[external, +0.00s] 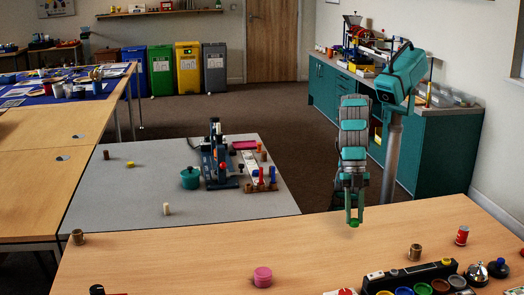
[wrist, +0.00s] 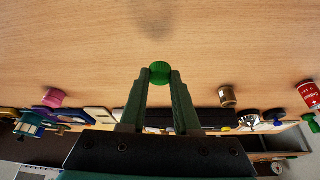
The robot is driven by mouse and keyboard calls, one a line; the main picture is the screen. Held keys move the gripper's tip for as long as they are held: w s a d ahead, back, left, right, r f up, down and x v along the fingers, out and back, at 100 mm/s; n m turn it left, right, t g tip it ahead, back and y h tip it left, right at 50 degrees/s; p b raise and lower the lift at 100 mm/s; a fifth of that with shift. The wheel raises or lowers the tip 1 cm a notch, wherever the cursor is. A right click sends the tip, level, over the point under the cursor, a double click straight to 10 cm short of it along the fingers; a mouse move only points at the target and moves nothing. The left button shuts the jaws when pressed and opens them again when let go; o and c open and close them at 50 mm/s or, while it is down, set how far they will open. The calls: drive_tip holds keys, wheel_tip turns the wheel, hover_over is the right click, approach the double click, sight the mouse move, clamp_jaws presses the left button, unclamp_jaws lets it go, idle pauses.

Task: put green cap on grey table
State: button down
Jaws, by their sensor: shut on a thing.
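My gripper (external: 354,214) is shut on a small green cap (external: 354,222) and holds it above the far edge area of the wooden front table. In the wrist view the green cap (wrist: 160,72) is pinched between the two fingertips of my gripper (wrist: 158,78), with bare wood behind it. The grey table (external: 115,205) stands to the left of my gripper, beyond the wooden table.
The grey table bears a teal pot (external: 190,179), a blue and black machine (external: 216,160) and several small caps and corks. Its front left part is mostly clear. The wooden table (external: 190,265) bears a pink cap (external: 262,277), a red can (external: 462,236) and a black tray with colored pots.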

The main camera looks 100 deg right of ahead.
drive_tip(key=shift+a+f, duration=0.1)
drive_tip(key=shift+a, duration=0.25)
drive_tip(key=p, duration=0.2)
hover_over(349, 274)
drive_tip(key=d, duration=0.2)
drive_tip(key=shift+s+a+f, duration=0.1)
drive_tip(key=shift+f, duration=0.6)
drive_tip(key=shift+a+f, duration=0.1)
drive_tip(key=shift+f, duration=1.7)
drive_tip(key=shift+f, duration=0.15)
drive_tip(key=c, duration=0.6)
unclamp_jaws()
drive_tip(key=shift+c, duration=0.2)
drive_tip(key=v, duration=1.2)
drive_tip(key=shift+o, duration=1)
drive_tip(key=shift+r, duration=0.25)
